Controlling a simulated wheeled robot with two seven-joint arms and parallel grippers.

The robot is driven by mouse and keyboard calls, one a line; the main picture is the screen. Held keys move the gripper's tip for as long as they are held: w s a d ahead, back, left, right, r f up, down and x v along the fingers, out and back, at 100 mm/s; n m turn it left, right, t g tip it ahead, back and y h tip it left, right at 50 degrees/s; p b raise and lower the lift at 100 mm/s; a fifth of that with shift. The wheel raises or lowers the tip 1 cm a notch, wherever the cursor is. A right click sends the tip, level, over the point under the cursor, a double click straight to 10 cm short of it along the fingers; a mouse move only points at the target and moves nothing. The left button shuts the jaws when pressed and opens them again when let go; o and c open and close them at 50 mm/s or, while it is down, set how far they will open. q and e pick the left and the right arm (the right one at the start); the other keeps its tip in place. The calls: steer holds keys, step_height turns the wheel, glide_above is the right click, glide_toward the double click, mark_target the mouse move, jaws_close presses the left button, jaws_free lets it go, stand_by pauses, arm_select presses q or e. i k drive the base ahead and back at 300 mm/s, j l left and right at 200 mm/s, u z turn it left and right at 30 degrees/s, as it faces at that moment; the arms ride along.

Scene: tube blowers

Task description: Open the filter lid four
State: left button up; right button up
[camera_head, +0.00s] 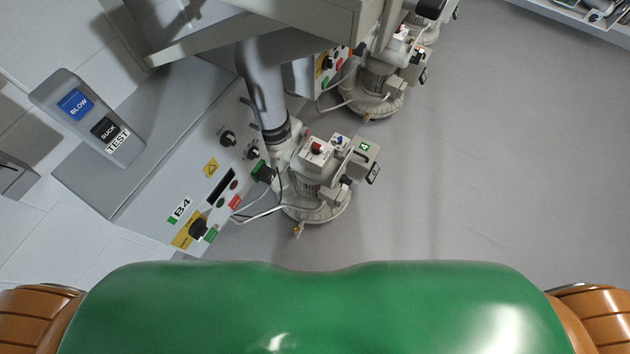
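A grey-white filter unit (318,185) stands beside the cabinet marked B4 (150,170). It has a round ribbed base, a red switch on top and a small box (366,155) with a green label, which seems to read 4. A thick grey hose (264,90) comes down to its upper left side. I cannot tell which part is the lid, or whether it is open. Neither of my grippers is in view.
A second similar unit (368,88) stands farther back, next to another control panel (328,66). A grey box with BLOW and SUCK TEST labels (88,115) sits on the cabinet's left. A grey overhead structure (260,32) covers the top middle. The floor (490,160) at right is clear.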

mark_target(365, 152)
steer(key=i+l+u, duration=0.15)
steer(key=l, duration=0.3)
steer(key=i+l+u, duration=0.2)
steer(key=l, duration=0.3)
steer(key=i+l+u, duration=0.15)
steer(key=l, duration=0.35)
steer(key=i+l+u, duration=0.2)
steer(key=l, duration=0.35)
steer(key=l+u, duration=0.15)
steer(key=l, duration=0.35)
